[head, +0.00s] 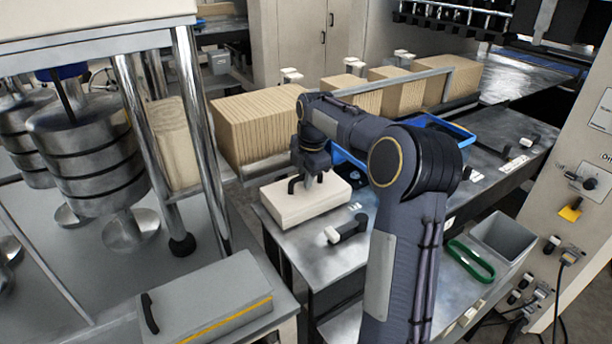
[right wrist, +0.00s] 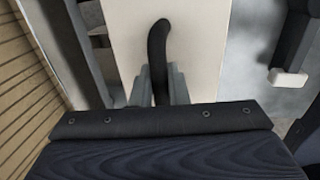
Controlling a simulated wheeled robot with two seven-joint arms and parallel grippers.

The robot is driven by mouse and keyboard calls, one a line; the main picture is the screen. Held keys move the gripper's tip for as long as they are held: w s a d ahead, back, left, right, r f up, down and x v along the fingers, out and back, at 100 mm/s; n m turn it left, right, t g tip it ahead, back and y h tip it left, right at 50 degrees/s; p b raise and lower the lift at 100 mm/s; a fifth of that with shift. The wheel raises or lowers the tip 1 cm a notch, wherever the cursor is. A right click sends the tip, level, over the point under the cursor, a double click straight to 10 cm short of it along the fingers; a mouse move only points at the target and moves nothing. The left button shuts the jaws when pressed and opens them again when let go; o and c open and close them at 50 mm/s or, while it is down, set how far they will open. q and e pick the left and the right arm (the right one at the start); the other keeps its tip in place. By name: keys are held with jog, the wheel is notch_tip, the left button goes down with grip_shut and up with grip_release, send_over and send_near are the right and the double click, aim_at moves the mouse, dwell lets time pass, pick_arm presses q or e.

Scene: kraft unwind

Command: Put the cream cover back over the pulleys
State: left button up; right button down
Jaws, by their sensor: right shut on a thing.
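The cream cover (head: 305,203) is a box with a black handle on top, in the middle of the head view, at the left end of a metal bench. My right gripper (head: 312,174) is above it and shut on its black handle. In the right wrist view the cover (right wrist: 196,50) lies below the gripper (right wrist: 161,90), with the curved black handle (right wrist: 159,40) between the fingers. I cannot tell whether the cover rests on the bench or is slightly raised. I cannot make out the pulleys. My left gripper is not in view.
A blue tray (head: 347,157) lies behind the cover, and a black lever with a white end (head: 333,235) is close in front. A grey bin (head: 502,238) and a green loop (head: 470,262) are at the right. Ribbed kraft stacks (head: 258,125) stand behind. Chrome posts (head: 200,125) rise at left.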

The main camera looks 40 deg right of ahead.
dwell(0.4)
jog(key=c, duration=1.3)
grip_release()
jog(key=shift+c, duration=0.2)
notch_tip(320, 180, up, 8)
jog(key=s, duration=0.1)
jog(key=shift+s+f+b, duration=0.2)
jog(key=shift+s+b, duration=0.05)
jog(key=shift+b, duration=0.1)
jog(key=shift+a, duration=0.1)
jog(key=s+a+m+t+y, duration=0.2)
jog(key=s+a+m, duration=0.7)
jog(key=s+a, duration=0.5)
jog(key=s+a+f+m+t+y, duration=0.1)
jog(key=s+a+f+m+y, duration=0.1)
jog(key=s+a+f+m, duration=0.7)
jog(key=s, duration=0.4)
jog(key=shift+s+a+f+t, duration=0.3)
jog(key=shift+s+a+f, duration=0.05)
jog(key=shift+s+f, duration=0.05)
